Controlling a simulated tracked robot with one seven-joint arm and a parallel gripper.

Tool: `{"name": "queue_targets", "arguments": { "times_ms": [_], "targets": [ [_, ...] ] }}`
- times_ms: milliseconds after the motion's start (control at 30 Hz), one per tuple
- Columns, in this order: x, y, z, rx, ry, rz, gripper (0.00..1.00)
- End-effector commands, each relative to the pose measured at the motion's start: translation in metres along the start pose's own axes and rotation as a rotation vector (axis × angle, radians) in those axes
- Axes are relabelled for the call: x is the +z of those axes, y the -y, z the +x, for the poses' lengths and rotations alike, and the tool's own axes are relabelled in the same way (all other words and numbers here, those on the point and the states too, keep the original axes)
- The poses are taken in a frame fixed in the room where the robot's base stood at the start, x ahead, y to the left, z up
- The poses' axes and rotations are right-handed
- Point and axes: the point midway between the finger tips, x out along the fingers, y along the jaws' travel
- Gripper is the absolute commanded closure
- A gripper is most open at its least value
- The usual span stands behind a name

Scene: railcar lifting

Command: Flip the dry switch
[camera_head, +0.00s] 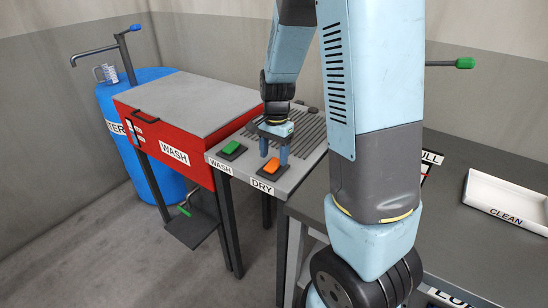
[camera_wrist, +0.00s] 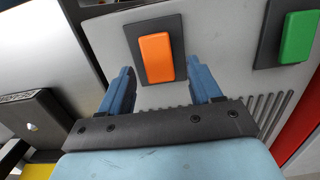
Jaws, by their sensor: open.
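The orange dry switch (camera_head: 271,165) sits on a dark plate at the front of the grey panel, beside the DRY label (camera_head: 262,186). It also shows in the wrist view (camera_wrist: 156,58), upper middle, tilted slightly. The green wash switch (camera_head: 232,147) is to its left in the head view and at the upper right in the wrist view (camera_wrist: 298,37). My gripper (camera_head: 274,155) is above the dry switch, fingers pointing down. In the wrist view my gripper (camera_wrist: 160,86) is open and empty, with its blue fingers either side of the orange switch's lower part. I cannot tell whether they touch the panel.
The red WASH box (camera_head: 175,150) stands left of the panel, with a blue water barrel (camera_head: 150,85) beyond it. Slots (camera_head: 300,130) run behind the switches. A dark counter (camera_head: 470,215) with a white CLEAN tray (camera_head: 505,205) is at the right.

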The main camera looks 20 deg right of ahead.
Motion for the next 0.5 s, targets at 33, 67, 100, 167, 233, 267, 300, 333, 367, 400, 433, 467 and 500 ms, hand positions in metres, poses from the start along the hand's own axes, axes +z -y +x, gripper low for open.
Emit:
{"name": "queue_targets", "arguments": {
  "times_ms": [33, 67, 100, 167, 233, 267, 300, 333, 367, 400, 433, 467, 500],
  "targets": [
    [-0.001, 0.001, -0.010, -0.004, -0.003, -0.002, 0.36],
    [-0.001, 0.001, -0.015, -0.004, -0.003, -0.003, 0.36],
    [-0.001, 0.001, -0.023, -0.005, -0.003, -0.002, 0.36],
    [-0.001, 0.001, -0.035, -0.005, -0.003, -0.002, 0.36],
    [-0.001, 0.002, -0.050, -0.005, -0.003, -0.003, 0.36],
    [-0.001, 0.002, -0.055, -0.005, -0.003, -0.002, 0.36],
    [-0.001, 0.001, -0.063, -0.005, -0.003, -0.001, 0.36],
    [-0.001, 0.001, -0.069, -0.005, -0.004, -0.001, 0.36],
    [-0.001, 0.002, -0.075, -0.004, -0.003, -0.001, 0.36],
    [-0.001, 0.002, -0.082, -0.004, -0.003, -0.002, 0.36],
    [-0.001, 0.001, -0.087, -0.004, -0.003, -0.002, 0.36],
    [-0.001, 0.002, -0.091, -0.004, -0.003, -0.002, 0.36],
    [-0.001, 0.002, -0.097, -0.004, -0.003, -0.001, 0.36]
  ]
}}
